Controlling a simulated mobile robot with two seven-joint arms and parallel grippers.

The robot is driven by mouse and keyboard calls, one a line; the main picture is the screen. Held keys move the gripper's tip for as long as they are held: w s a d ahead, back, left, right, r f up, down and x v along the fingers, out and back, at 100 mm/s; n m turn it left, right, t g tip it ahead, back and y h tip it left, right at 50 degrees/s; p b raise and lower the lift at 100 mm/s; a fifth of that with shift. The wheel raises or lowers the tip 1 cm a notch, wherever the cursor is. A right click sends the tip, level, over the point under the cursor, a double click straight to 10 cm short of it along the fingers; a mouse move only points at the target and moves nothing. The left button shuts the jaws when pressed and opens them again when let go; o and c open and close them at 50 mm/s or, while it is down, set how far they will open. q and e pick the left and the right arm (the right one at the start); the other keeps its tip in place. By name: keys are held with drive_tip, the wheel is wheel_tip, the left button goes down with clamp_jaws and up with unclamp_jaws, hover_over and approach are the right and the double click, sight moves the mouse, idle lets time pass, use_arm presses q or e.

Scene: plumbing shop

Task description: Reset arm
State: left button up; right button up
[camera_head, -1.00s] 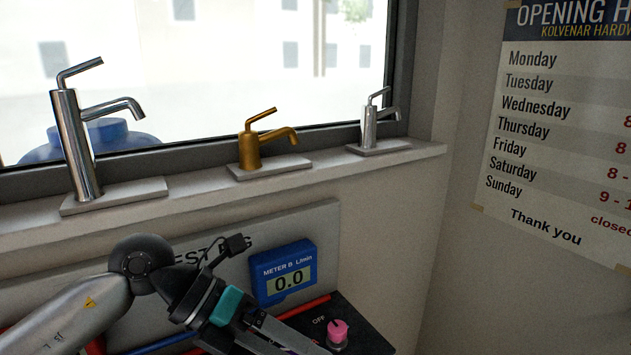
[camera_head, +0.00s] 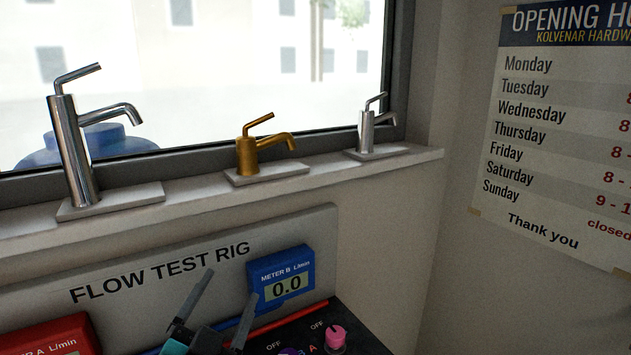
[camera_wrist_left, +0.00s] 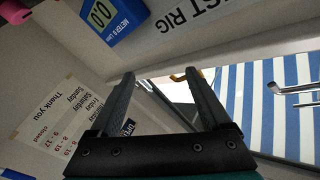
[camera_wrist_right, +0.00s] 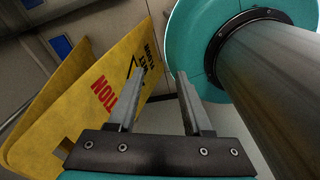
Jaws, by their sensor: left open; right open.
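My left gripper (camera_head: 222,310) is at the bottom of the head view, in front of the flow test rig (camera_head: 120,285). Its two fingers point up and stand apart, with nothing between them. In the left wrist view the left gripper (camera_wrist_left: 160,90) is also open and empty. My right gripper (camera_wrist_right: 158,95) shows only in the right wrist view, open and empty. Beyond it are a yellow caution sign (camera_wrist_right: 95,95) and a teal and metal part of my own body.
Blue meter B (camera_head: 281,277) reads 0.0 on the rig; red meter A (camera_head: 50,340) is at bottom left. A pink knob (camera_head: 335,336) sits on the dark panel. Several faucets, including a gold one (camera_head: 249,155), stand on the window sill (camera_head: 330,171). An opening-hours poster (camera_head: 560,130) hangs right.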

use_arm(q)
drive_tip(key=s+a+f+n+g+y, duration=0.25)
drive_tip(key=s+f+g, duration=0.2)
drive_tip(key=f, duration=0.55)
drive_tip(key=s+f+n+g, duration=0.3)
drive_tip(key=s+f+g, duration=0.95)
drive_tip(key=s, duration=0.65)
wheel_tip(320, 180, down, 25)
drive_tip(key=s+b, duration=0.2)
drive_tip(key=s+a+f, duration=0.3)
drive_tip(key=s+f, duration=1.2)
drive_tip(key=shift+a+f+g+b, duration=0.15)
drive_tip(key=shift+g+b, duration=0.15)
drive_tip(key=shift+b, duration=0.15)
